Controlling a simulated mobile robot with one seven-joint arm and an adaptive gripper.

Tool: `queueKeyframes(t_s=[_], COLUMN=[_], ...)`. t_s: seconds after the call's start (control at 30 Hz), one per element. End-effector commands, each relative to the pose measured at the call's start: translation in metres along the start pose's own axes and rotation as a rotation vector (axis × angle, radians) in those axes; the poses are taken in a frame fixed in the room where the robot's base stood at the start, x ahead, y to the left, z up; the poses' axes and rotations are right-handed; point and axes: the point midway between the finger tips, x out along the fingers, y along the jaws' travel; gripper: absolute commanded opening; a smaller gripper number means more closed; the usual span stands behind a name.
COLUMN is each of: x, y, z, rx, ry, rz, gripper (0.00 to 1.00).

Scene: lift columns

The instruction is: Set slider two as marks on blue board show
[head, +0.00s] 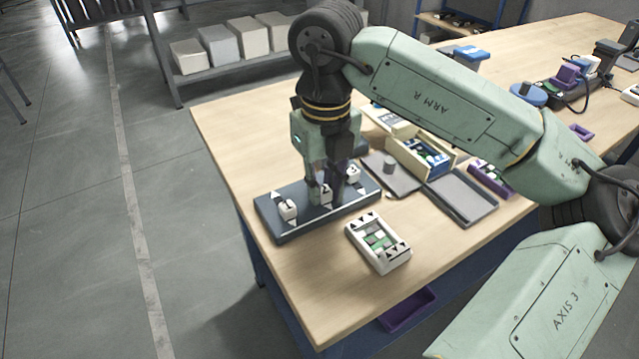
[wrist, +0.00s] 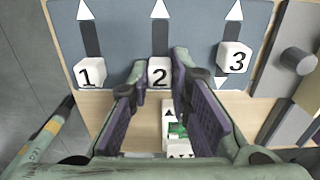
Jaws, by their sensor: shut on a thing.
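The slider panel (head: 268,226) is a dark blue-grey slab on the table. It carries white cubes numbered 1, 2 and 3 on dark slots, with white arrowheads at the slot ends. My gripper (head: 325,194) is shut on slider two (wrist: 160,74), a finger on each side. In the wrist view slider two sits low on its slot, level with slider one (wrist: 88,74); slider three (wrist: 235,58) is higher, with a down arrowhead below it. A blue board (head: 436,157) lies in a cream box; its marks are too small to read.
A white case with a green board (head: 379,242) and black arrowheads lies in front of the panel. A grey tray (head: 465,201), a dark plate with a grey knob (head: 389,165) and a purple tray (head: 490,180) lie to the right. The table's left corner is clear.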

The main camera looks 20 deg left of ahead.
Motion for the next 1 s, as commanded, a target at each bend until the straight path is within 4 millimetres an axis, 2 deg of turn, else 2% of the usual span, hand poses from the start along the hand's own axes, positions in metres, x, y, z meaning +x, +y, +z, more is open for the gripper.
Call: queueKeyframes(t_s=[0.23,0.27,0.57,0.87,1.0], x=[0.000,0.000,0.000,-0.001,-0.014], y=[0.000,0.000,0.000,0.000,0.000], z=[-0.005,-0.005,-0.004,-0.003,-0.003], rx=[-0.002,-0.002,-0.002,-0.001,0.000], ry=[0.012,0.013,0.009,0.006,0.004], rz=[-0.002,-0.002,-0.001,-0.001,-0.004], gripper=[0.00,0.19,0.38,0.38,0.38])
